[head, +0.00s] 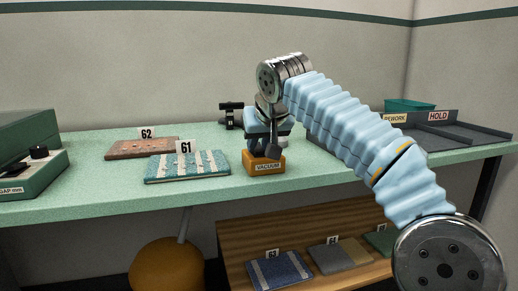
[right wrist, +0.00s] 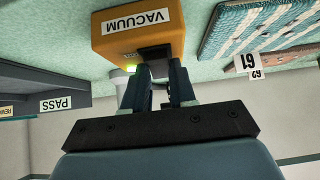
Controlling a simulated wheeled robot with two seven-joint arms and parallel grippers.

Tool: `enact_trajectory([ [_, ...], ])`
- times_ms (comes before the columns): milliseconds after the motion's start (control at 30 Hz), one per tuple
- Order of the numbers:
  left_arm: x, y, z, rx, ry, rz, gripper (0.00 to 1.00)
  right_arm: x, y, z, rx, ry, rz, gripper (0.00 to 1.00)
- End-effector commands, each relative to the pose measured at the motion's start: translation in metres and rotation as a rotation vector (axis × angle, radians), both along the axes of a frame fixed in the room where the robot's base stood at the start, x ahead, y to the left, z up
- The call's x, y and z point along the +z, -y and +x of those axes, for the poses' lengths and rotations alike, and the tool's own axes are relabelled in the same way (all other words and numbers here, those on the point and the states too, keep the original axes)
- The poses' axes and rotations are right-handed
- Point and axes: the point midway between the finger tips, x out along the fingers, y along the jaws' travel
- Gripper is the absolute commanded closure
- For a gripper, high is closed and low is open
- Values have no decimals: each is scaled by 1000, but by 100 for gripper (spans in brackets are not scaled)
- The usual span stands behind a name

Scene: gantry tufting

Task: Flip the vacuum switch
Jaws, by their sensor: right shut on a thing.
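The vacuum switch is an orange box (head: 264,163) with a white VACUUM label on the green bench. It also shows close up in the right wrist view (right wrist: 112,42). My right gripper (head: 270,148) reaches down onto the box from above. In the right wrist view its two fingers (right wrist: 157,80) are shut on the dark switch lever at the box face. The fingers hide most of the lever, so I cannot tell its exact position. My left gripper is not in view.
Sample 61 (head: 188,166) lies left of the box, with sample 62 (head: 140,148) behind it. A green device with a black knob (head: 30,172) stands at far left. Grey trays labelled REWORK and HOLD (head: 460,132) stand right. A wooden shelf (head: 240,237) holds several samples below.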

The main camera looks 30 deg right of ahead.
Motion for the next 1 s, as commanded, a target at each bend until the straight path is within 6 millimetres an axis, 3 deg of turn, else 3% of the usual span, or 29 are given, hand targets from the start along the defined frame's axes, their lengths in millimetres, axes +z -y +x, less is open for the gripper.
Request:
enact_trajectory([
  [133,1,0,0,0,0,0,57,1,0,0,0,1,0,100],
  [167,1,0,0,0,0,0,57,1,0,0,0,1,0,73],
  [333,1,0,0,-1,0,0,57,1,0,0,0,0,0,49],
  [667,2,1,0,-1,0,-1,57,4,-1,-2,0,0,0,49],
  [1000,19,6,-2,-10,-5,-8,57,58,-12,-49,1,3,-1,49],
])
